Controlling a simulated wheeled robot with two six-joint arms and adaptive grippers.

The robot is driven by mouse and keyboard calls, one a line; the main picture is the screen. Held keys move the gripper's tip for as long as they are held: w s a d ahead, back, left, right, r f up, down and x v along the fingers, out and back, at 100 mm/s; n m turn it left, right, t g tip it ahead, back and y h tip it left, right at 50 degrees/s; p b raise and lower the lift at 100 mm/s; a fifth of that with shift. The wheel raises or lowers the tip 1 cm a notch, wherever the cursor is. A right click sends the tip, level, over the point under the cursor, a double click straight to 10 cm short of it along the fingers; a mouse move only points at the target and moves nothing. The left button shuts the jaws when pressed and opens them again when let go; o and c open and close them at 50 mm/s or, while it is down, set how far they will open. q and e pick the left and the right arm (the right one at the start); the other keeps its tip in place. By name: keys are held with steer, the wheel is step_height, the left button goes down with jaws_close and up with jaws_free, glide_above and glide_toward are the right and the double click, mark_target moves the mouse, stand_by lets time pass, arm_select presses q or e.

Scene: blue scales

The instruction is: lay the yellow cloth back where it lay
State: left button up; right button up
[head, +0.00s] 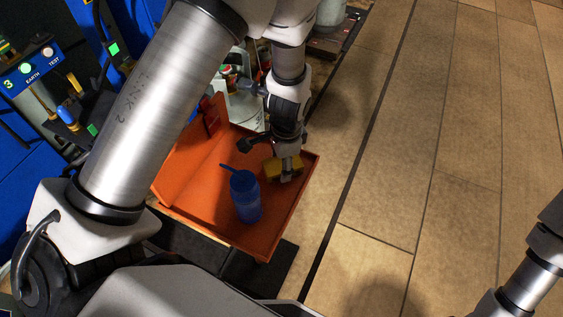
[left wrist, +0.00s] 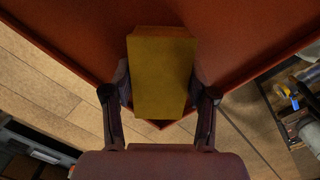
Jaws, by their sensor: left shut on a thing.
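The yellow cloth (head: 272,170) shows as a thick, block-like yellow piece at the right part of the orange tray (head: 192,203). My left gripper (head: 287,172) comes down over it from above and is shut on it. In the left wrist view, the cloth (left wrist: 163,72) sits between the two fingers of the left gripper (left wrist: 160,95), over a corner of the tray (left wrist: 75,28). I cannot tell whether the cloth touches the tray floor. My right gripper is out of view; only part of that arm shows at the lower right.
A blue container (head: 246,202) stands in the tray, left of and nearer than the cloth. The tray has raised walls. A blue cabinet (head: 32,178) with gauges and fittings stands at the left. The tiled floor (head: 440,130) at the right is clear.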

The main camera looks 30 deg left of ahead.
arm_select(q)
steer(key=o, duration=1.4)
steer(key=shift+c, duration=0.2)
step_height(320, 180, up, 12)
steer(key=shift+w+d+r, duration=0.15)
steer(key=shift+w+d, duration=0.2)
steer(key=shift+p, duration=0.3)
